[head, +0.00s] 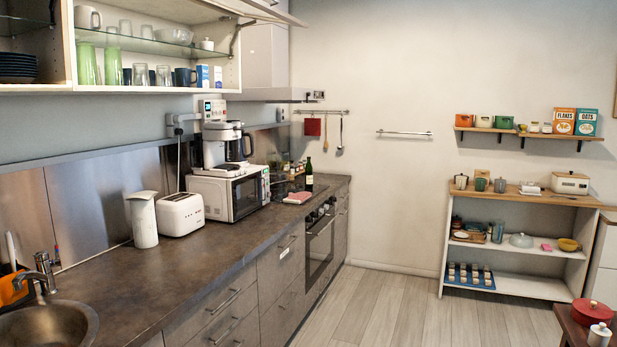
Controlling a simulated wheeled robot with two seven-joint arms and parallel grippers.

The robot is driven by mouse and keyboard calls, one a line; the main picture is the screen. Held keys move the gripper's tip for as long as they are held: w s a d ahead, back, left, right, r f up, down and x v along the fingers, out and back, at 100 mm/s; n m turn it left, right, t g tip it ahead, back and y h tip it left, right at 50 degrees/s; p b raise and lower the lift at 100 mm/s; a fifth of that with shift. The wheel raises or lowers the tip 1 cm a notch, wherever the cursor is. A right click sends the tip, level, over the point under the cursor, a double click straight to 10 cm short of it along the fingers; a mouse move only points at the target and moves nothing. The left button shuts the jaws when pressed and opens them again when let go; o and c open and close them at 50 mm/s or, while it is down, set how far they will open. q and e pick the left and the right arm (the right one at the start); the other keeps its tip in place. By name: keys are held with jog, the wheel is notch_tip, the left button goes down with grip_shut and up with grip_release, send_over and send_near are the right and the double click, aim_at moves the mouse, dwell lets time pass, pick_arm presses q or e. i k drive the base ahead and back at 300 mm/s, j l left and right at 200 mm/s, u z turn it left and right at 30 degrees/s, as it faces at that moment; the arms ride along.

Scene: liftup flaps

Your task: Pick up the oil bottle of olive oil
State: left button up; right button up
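A dark green bottle (309,174) with a pale label stands upright on the counter beyond the microwave, near the stove. It is small in the head view, and I cannot read its label, so I cannot tell if it is the olive oil. Several small jars or bottles (292,168) stand just left of it, too small to tell apart. Neither of my grippers is in the head view.
The grey counter (170,275) runs along the left wall with a sink (48,325), kettle (144,219), toaster (180,213) and microwave (232,192). An upper cabinet flap (262,11) is raised. A shelf unit (520,251) stands right. The middle floor (390,305) is clear.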

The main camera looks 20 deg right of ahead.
aim_at(308, 168)
jog(key=i+l+z, duration=0.45)
jog(key=i+z, duration=0.2)
jog(key=i, duration=0.2)
jog(key=i+z, duration=0.35)
jog(key=i, duration=3.05)
jog(key=i+l+u, duration=0.1)
jog(key=i, duration=0.95)
jog(key=i+l, duration=0.2)
jog(key=i, duration=0.9)
